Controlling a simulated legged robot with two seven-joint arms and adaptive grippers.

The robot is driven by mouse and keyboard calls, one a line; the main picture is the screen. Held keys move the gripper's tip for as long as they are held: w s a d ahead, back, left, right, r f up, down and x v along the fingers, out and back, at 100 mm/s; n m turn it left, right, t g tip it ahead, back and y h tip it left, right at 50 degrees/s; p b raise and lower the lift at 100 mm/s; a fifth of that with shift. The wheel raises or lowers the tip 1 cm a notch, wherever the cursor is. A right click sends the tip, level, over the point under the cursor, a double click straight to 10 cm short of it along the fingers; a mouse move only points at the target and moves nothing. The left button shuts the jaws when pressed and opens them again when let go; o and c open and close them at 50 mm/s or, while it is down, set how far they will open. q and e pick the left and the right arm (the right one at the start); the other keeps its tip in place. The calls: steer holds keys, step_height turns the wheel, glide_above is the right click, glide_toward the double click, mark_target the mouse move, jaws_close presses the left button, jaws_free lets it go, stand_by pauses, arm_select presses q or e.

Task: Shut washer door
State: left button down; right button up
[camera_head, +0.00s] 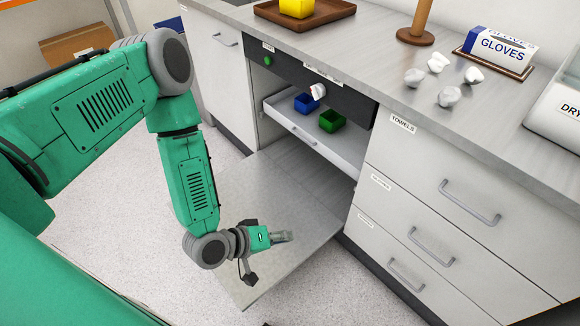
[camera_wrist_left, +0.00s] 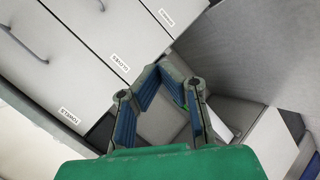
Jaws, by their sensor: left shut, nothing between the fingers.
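The washer door (camera_head: 285,185) is a flat grey panel folded down and open, low over the floor in the head view. The washer's dark control panel (camera_head: 330,88) has a green button (camera_head: 267,61) and a white knob (camera_head: 318,91). Below it a white rack (camera_head: 310,135) is pulled partly out over the door. My left gripper (camera_head: 284,237) is over the outer part of the open door, shut and empty. I cannot tell whether it touches the door. Its blue-padded fingers show in the left wrist view (camera_wrist_left: 172,75). My right gripper is not in view.
The rack holds a blue bin (camera_head: 306,103) and a green bin (camera_head: 331,121). A drawer unit (camera_head: 440,205) with bar handles stands right of the washer. The counter (camera_head: 360,70) above carries a wooden tray (camera_head: 305,14), crumpled white pieces and a glove box (camera_head: 500,48).

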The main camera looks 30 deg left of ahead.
arm_select(q)
steer(key=w+a+r+n+t+h+b, duration=0.1)
steer(key=w+a+n+t+b, duration=0.25)
steer(key=a+t, duration=0.35)
steer(key=w+a+r+n+t+h+b, duration=0.1)
steer(key=w+a+n+t+b, duration=0.3)
steer(key=a, duration=0.5)
steer(key=x, duration=1.3)
steer(key=shift+w+d, duration=0.1)
steer(key=shift+d, duration=0.1)
